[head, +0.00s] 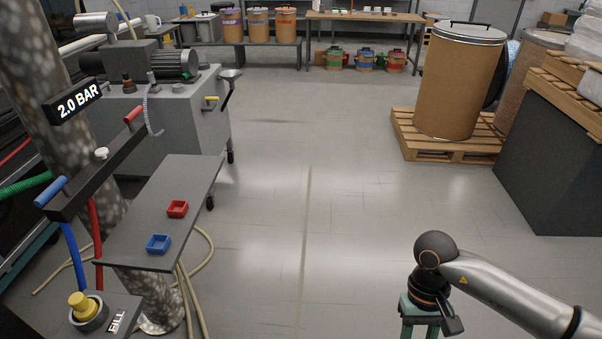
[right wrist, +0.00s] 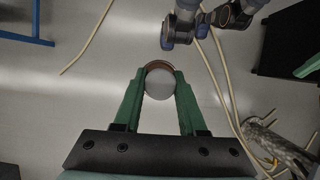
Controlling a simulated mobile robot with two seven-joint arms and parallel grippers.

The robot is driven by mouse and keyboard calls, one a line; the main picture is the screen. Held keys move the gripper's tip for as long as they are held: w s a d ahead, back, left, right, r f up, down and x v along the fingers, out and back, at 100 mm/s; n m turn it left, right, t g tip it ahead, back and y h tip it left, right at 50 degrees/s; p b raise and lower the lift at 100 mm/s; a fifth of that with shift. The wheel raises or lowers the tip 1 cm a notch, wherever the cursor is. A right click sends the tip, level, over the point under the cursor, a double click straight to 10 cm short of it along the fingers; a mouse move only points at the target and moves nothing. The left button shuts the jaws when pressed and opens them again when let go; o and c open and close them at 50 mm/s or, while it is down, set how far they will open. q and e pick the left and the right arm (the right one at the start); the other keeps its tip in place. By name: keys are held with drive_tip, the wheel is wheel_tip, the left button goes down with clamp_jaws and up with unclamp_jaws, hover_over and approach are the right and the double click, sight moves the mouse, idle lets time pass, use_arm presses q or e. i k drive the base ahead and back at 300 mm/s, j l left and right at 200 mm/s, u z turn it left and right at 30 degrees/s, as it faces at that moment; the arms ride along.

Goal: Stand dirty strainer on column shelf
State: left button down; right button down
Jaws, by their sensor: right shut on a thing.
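My right gripper (head: 421,325) is at the bottom right of the head view, pointing down over the floor. In the right wrist view its green fingers (right wrist: 159,92) are shut on a round grey piece with a brown rim, which looks like the dirty strainer (right wrist: 159,84). The strainer cannot be made out in the head view. The column shelf (head: 137,238) is a grey plate on the speckled column at the left. A red tray (head: 177,209) and a blue tray (head: 158,244) stand on it. The gripper is well to the right of the shelf.
A valve bar with red and blue handles (head: 100,165) stands left of the shelf. A yellow cap (head: 82,304) is below it. A grey machine cabinet (head: 180,123) stands behind. A drum (head: 460,82) is on a pallet. The middle floor is clear.

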sight(190, 169)
drive_tip(key=i+l+u, duration=0.1)
drive_tip(key=i+u, duration=0.3)
drive_tip(key=i+l+u, duration=0.25)
drive_tip(key=u, duration=0.15)
drive_tip(key=i+l+u, duration=0.25)
drive_tip(key=u, duration=0.15)
drive_tip(key=i+l+u, duration=0.3)
drive_tip(key=u, duration=0.15)
drive_tip(key=i+l+u, duration=0.15)
drive_tip(key=l+u, duration=0.25)
drive_tip(key=i+l+u, duration=0.15)
drive_tip(key=l+u, duration=1.2)
drive_tip(key=l, duration=0.65)
